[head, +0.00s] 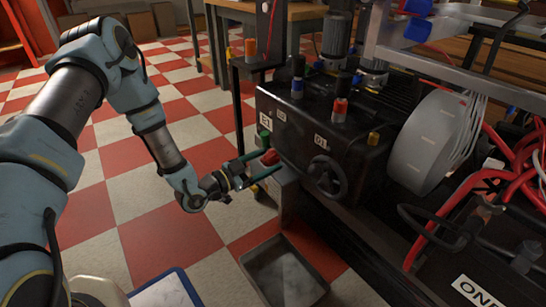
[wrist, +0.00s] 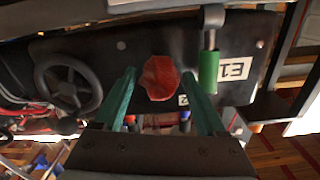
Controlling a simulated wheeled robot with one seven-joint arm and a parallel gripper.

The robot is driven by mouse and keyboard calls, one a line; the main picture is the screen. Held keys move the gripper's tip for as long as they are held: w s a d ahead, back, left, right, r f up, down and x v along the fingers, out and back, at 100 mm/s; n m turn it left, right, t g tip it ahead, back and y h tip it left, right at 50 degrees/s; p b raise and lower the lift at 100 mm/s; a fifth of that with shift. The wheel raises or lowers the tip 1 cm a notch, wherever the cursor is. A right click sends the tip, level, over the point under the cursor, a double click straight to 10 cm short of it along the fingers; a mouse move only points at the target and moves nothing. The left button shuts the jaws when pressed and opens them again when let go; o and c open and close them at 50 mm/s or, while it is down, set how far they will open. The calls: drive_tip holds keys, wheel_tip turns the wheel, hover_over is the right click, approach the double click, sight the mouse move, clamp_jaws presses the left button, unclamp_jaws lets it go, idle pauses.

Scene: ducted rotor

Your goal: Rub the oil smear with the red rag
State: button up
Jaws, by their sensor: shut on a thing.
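My gripper (head: 262,167) is shut on the red rag (head: 270,157), a small crumpled red lump between its green fingers. In the head view it is in front of the lower left of a black machine housing (head: 315,140). In the wrist view the rag (wrist: 160,78) sits between the fingertips of my gripper (wrist: 159,76), with the dark panel (wrist: 120,47) behind it. I cannot tell whether the rag touches the panel. I cannot make out the oil smear in either view; the rag and fingers hide part of the panel.
A black handwheel (head: 327,177) stands out from the panel, right of the rag. A green-capped fitting (wrist: 208,70) is close beside the right finger in the wrist view. A grey tray (head: 247,262) lies on the checkered floor below.

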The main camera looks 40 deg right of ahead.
drive_tip(key=shift+a, duration=0.1)
drive_tip(key=shift+a, duration=1.45)
